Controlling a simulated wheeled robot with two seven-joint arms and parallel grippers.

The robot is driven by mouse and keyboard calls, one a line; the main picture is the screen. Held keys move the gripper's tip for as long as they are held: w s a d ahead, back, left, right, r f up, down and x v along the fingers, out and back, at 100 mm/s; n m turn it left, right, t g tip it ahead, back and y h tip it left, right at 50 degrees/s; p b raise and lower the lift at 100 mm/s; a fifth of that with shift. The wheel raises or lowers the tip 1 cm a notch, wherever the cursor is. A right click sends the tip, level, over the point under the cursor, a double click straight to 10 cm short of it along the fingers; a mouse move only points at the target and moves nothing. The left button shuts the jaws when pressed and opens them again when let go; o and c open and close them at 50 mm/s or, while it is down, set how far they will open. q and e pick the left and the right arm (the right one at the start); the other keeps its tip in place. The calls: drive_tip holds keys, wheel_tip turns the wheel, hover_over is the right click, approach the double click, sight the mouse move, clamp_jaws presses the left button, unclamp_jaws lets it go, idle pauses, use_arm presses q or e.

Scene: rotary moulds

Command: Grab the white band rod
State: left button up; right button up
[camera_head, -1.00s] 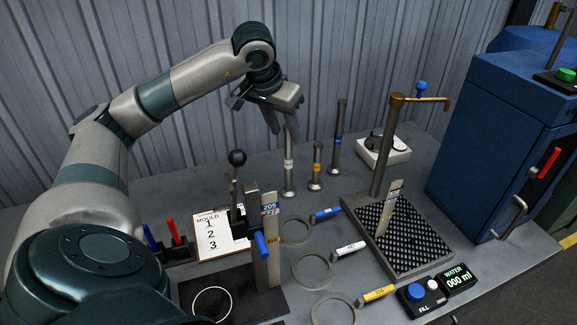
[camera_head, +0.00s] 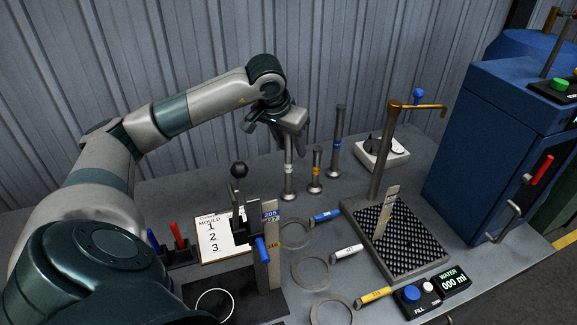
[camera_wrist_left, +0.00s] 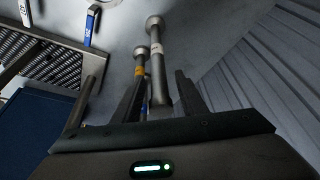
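The white band rod (camera_head: 289,181) stands upright on the table on a round foot, a grey metal rod with a white band low on its shaft. My left gripper (camera_head: 281,142) is at its upper end. In the left wrist view, the white band rod (camera_wrist_left: 158,62) runs between the two fingers of my left gripper (camera_wrist_left: 160,88), which are apart; contact is not clear. The yellow band rod (camera_head: 316,172) and the blue band rod (camera_head: 335,150) stand to the right. My right gripper is not in view.
A clipboard (camera_head: 222,249) and a lever press (camera_head: 244,222) are in front of the rods. Ring tools with coloured handles (camera_head: 345,254) lie on the table. A mesh tray with a post (camera_head: 415,262) and a white dial device (camera_head: 381,152) are to the right.

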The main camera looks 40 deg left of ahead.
use_arm(q)
drive_tip(key=shift+w+a+f, duration=0.1)
drive_tip(key=shift+w+f, duration=0.05)
drive_tip(key=shift+f, duration=0.3)
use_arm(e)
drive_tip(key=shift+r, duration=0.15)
use_arm(q)
clamp_jaws()
drive_tip(key=shift+r, duration=0.1)
